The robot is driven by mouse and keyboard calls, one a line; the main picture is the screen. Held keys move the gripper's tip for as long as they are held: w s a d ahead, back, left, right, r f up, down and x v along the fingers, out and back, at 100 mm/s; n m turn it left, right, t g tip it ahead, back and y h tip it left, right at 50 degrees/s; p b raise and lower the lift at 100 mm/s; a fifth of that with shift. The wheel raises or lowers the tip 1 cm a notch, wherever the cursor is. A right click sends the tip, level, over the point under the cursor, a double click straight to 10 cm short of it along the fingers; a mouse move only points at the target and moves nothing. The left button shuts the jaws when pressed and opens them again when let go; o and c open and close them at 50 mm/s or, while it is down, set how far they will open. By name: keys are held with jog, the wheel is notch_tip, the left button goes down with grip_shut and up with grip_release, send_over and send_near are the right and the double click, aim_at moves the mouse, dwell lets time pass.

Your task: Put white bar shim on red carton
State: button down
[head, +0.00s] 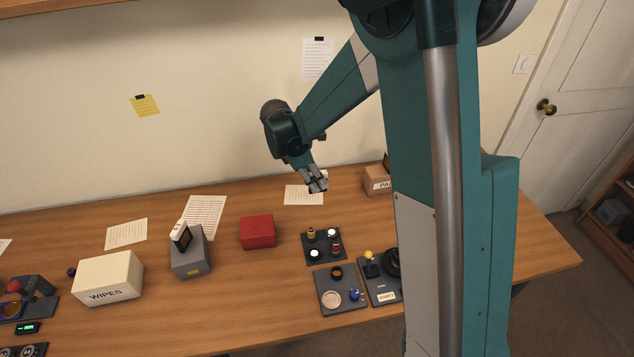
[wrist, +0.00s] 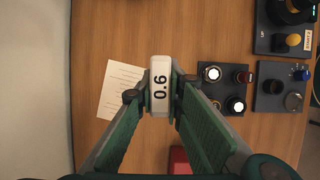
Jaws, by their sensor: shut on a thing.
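The red carton (head: 258,232) sits on the table with a bare top.
A dark tray (head: 312,259) with several small parts stands right of the carton. More dark trays (head: 331,308) lie in front of it. A grey block (head: 190,262) with a device on top and a white wipes box (head: 108,279) stand left. A paper sheet (head: 298,195) lies near my gripper.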

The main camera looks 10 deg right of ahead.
jog(key=shift+a, duration=0.15)
jog(key=shift+s+a+r+n, duration=0.15)
jog(key=shift+a+r+n, duration=0.15)
jog(key=shift+a, duration=0.3)
jog(key=s+a+r+n+t+p, duration=0.1)
jog(key=s+a+r+n+p, duration=0.2)
jog(key=a, duration=0.7)
jog(key=s+a+r+n+t+y+p, duration=0.1)
jog(key=s+a+n, duration=0.4)
jog(key=a, duration=0.5)
notch_tip(320, 180, up, 3)
jog(key=t+p, duration=0.1)
jog(key=p, duration=0.1)
jog(key=shift+a+f+p, duration=0.15)
jog(key=shift+a+p, duration=0.1)
jog(key=shift+p, duration=0.1)
jog(key=shift+f, duration=0.15)
send_near(261, 222)
jog(key=shift+w+d, duration=0.6)
jog(key=shift+w, duration=0.05)
jog(key=shift+f, duration=2)
